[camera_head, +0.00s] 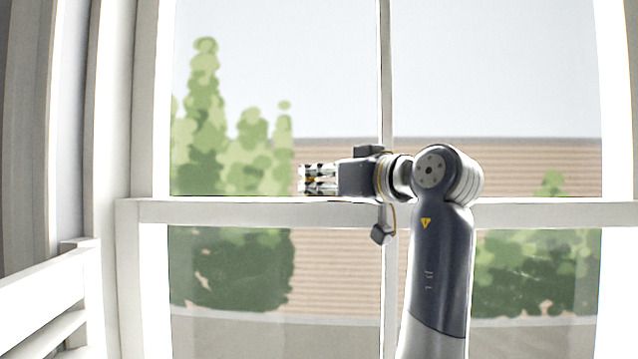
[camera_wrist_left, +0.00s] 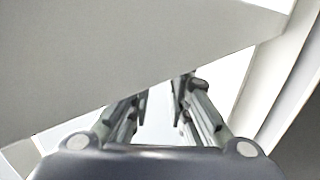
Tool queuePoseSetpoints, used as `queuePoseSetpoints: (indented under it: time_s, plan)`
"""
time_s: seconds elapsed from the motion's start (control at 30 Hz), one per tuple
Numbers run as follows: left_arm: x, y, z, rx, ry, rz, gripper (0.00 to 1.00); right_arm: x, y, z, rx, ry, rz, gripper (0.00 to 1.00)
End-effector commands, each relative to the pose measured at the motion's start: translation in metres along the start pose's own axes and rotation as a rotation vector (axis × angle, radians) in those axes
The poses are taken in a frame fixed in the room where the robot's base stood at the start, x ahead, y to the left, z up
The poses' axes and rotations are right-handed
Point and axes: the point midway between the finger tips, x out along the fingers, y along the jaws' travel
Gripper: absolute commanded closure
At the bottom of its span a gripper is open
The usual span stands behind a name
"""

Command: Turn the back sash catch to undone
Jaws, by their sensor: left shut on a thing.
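My left gripper (camera_head: 308,180) is in front of the window, just above the middle rail (camera_head: 230,212) of the sash, with its fingers pointing left. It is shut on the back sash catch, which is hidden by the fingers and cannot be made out. In the left wrist view the two dark fingers (camera_wrist_left: 165,98) reach away from the camera beside a broad pale surface. How far the catch is turned cannot be told. My right gripper is not in view.
A vertical glazing bar (camera_head: 385,75) crosses the window behind my wrist. The white window frame (camera_head: 148,100) stands at the left, with a white railed piece (camera_head: 45,285) in front of it. The space left of my fingers is clear.

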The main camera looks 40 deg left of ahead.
Motion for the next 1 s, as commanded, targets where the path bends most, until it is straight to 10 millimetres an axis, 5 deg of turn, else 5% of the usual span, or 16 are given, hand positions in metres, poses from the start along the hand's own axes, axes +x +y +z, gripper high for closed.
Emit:
queuePoseSetpoints:
  time_s: [0.1,0.53,1.0]
  plan:
    - [0.0,0.0,-0.002,-0.001,0.004,0.001,0.64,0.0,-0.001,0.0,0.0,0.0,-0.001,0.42]
    - [-0.004,0.001,-0.001,0.0,0.003,0.001,0.64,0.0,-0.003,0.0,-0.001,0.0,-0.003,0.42]
    - [-0.068,0.0,-0.001,-0.001,0.004,0.002,0.64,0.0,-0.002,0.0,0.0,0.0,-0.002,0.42]
